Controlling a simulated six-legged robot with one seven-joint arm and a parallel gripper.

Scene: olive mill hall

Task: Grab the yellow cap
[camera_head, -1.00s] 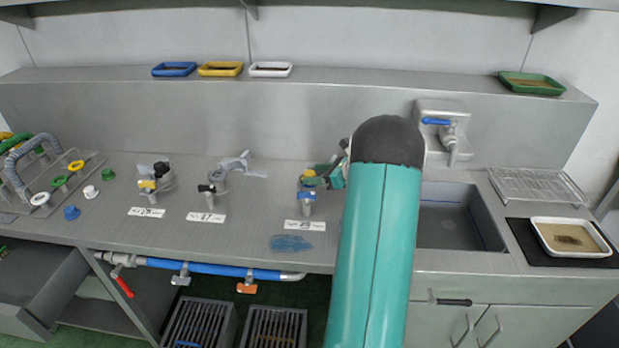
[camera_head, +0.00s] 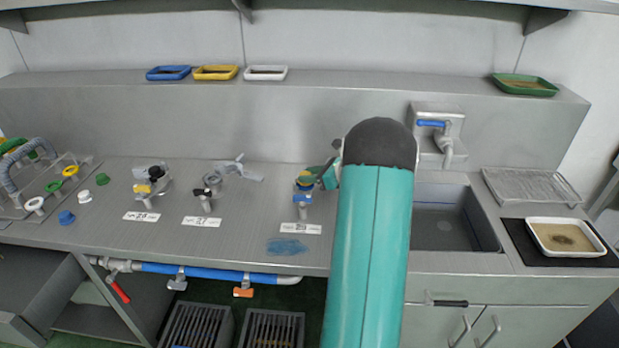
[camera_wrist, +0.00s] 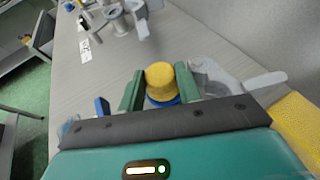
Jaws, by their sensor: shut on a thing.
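The yellow cap (camera_wrist: 160,76) sits between the two green fingers of my gripper (camera_wrist: 158,88) in the wrist view, above a blue part. My gripper is shut on the cap. In the head view the yellow cap (camera_head: 304,182) shows at the top of the right-hand valve fitting, above a blue piece (camera_head: 303,197). My gripper (camera_head: 318,176) reaches it from the right, partly hidden behind my teal arm. I cannot tell whether the cap is still seated on the fitting.
A grey clamp-like part (camera_wrist: 230,80) lies close to the right of my fingers. Other valve fittings (camera_head: 148,185) stand to the left on the bench. A sink (camera_head: 450,225) is at the right. A blue smear (camera_head: 287,246) lies in front.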

